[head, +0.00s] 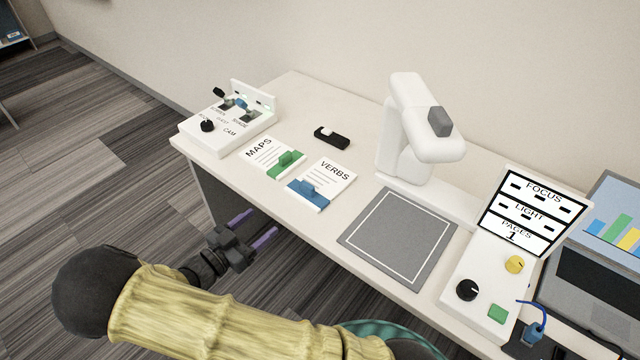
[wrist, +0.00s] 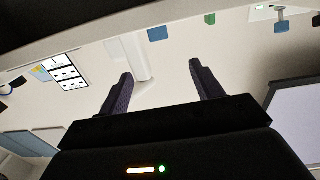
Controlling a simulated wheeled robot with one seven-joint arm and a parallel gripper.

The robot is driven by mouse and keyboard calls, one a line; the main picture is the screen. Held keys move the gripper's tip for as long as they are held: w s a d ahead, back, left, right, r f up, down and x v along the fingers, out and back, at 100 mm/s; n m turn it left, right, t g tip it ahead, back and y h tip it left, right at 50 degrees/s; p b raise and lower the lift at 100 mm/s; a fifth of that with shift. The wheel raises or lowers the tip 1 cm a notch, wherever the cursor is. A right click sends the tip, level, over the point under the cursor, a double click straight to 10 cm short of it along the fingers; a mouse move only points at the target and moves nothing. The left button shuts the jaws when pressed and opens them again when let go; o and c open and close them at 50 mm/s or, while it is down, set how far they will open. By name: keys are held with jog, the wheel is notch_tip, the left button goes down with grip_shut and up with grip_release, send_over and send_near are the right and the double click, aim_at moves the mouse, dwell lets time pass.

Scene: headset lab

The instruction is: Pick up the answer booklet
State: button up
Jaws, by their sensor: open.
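Two white booklets lie side by side on the table. One reads MAPS (head: 262,151) and has a green clip (head: 286,161); the other reads VERBS (head: 328,174) and has a blue clip (head: 308,190). No label reading "answer" shows on either. My gripper (head: 254,227) is open and empty, off the table's front edge and apart from both booklets. In the wrist view my gripper (wrist: 161,70) has its two fingers spread with nothing between them. The blue clip (wrist: 157,34) and the green clip (wrist: 208,19) show small beyond them.
A white document camera (head: 405,130) stands behind a grey mat (head: 400,238). A control box (head: 480,280) with knobs and a FOCUS/LIGHT/PAGES panel (head: 530,212) is at right, near a laptop (head: 600,275). A CAM switch box (head: 228,125) and a black device (head: 332,138) are at left.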

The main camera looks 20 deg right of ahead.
send_near(305, 187)
jog(key=x, duration=0.4)
jog(key=shift+w+a, duration=0.1)
jog(key=x, duration=0.5)
jog(key=shift+r, duration=0.1)
jog(key=shift+c, duration=0.4)
jog(key=c, duration=1)
